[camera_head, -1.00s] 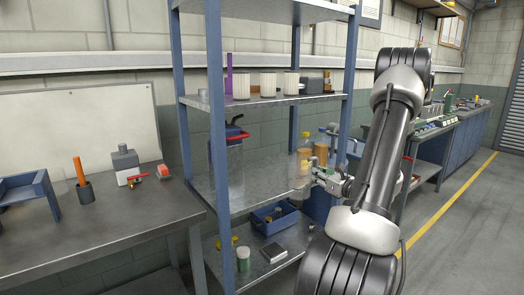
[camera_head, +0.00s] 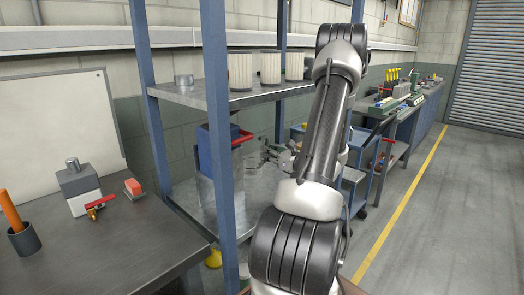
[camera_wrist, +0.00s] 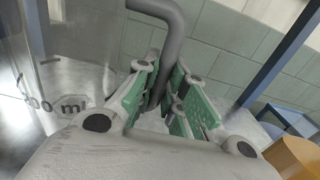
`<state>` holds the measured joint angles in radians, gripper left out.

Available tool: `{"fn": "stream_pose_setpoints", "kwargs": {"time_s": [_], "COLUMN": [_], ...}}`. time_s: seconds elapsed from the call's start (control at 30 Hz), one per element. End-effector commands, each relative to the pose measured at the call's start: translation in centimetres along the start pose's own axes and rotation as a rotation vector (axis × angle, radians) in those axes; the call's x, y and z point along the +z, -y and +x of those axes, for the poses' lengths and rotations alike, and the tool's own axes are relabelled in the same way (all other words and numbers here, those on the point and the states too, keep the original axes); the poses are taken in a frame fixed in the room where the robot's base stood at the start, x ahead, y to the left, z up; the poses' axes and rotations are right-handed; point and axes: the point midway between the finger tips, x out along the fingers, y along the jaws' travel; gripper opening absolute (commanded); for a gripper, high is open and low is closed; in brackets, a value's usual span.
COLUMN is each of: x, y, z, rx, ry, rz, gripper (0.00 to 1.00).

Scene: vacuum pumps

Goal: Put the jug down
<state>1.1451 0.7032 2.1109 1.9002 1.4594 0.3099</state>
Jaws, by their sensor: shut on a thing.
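The clear jug (camera_wrist: 50,75) fills the left of the wrist view, with dark "00 ml" lettering on its wall. Its grey handle (camera_wrist: 172,40) runs between the green pads of my gripper (camera_wrist: 165,88), which is shut on it. In the head view, my gripper (camera_head: 279,156) is partly hidden behind my arm, at the middle shelf's level. The jug is a faint clear shape (camera_head: 257,165) just left of it. It stands over the metal middle shelf (camera_head: 190,198); I cannot tell whether its base touches.
A blue unit with a red handle (camera_head: 206,150) stands on the middle shelf, left of the jug. A blue rack post (camera_head: 217,120) is in front. An orange-brown container (camera_wrist: 290,157) is close right of my gripper. White ribbed cylinders (camera_head: 270,68) stand on the shelf above.

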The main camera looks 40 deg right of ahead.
Motion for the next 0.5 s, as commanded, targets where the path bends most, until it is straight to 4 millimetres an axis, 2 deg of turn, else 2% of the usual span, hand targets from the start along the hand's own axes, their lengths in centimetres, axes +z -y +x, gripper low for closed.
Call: {"fn": "stream_pose_setpoints", "kwargs": {"time_s": [0.27, 0.5], "x": [0.0, -2.0], "y": [0.0, 0.0], "z": [-0.1, -0.1], "rx": [-0.001, -0.001], "ry": [0.000, -0.002], "rz": [0.000, 0.003], "gripper": [0.00, 0.00]}}
